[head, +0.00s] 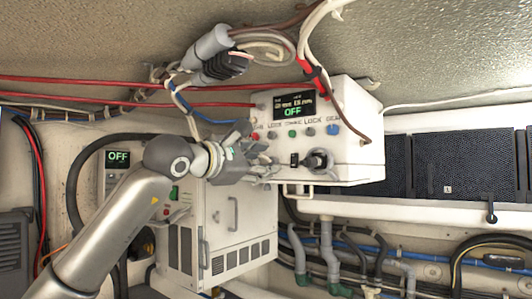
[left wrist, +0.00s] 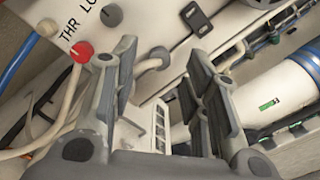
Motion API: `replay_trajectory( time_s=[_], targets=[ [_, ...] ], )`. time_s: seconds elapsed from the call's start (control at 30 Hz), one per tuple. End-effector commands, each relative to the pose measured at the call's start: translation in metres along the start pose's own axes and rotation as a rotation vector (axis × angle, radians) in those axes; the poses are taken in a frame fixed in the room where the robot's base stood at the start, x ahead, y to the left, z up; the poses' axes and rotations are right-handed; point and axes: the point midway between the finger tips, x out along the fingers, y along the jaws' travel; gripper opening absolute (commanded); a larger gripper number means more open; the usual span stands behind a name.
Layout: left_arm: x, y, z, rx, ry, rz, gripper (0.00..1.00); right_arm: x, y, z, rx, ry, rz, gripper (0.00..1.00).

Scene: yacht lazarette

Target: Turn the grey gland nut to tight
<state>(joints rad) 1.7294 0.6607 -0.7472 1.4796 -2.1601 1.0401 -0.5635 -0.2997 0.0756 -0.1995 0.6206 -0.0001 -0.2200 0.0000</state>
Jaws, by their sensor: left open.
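My left gripper (head: 264,168) is at the lower left of the white control box (head: 345,125). In the left wrist view its two fingers (left wrist: 165,85) stand apart with nothing held between them. A grey ring-like fitting with a pale cable (left wrist: 157,56) shows beyond the fingers, at the box's lower edge. It looks like the grey gland nut, but I cannot be sure. It lies nearer the left finger in that view and seems apart from both. In the head view the gripper appears to hide that spot. How tight it is cannot be told. My right gripper is not in view.
A red knob (left wrist: 81,51), a grey knob (left wrist: 112,15) and a dark slotted plate (left wrist: 197,19) sit on the box face. A black fitting (head: 319,159) juts from its front. A white vented cabinet (head: 232,225) stands below. Cables hang above the box.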

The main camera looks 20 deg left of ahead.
Motion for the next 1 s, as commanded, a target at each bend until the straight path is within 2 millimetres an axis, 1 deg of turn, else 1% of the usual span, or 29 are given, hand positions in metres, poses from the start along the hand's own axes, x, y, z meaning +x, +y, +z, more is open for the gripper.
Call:
replay_trajectory(
  time_s=[0.03, 0.2, 0.5, 0.83, 1.0],
  targets=[
    [0.007, 0.002, 0.002, -0.001, 0.000, -0.001, 0.42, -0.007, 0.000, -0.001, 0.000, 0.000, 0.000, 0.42],
    [0.019, 0.001, 0.001, -0.001, -0.001, 0.000, 0.42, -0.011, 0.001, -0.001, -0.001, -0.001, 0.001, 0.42],
    [0.021, -0.001, 0.000, 0.000, -0.001, 0.000, 0.42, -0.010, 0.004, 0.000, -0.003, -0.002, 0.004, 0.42],
    [0.021, -0.001, 0.000, 0.000, -0.001, 0.000, 0.00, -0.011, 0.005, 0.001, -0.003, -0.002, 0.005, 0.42],
    [0.021, -0.001, 0.000, 0.000, -0.002, -0.001, 0.00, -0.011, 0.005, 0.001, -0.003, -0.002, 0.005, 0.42]
  ],
)
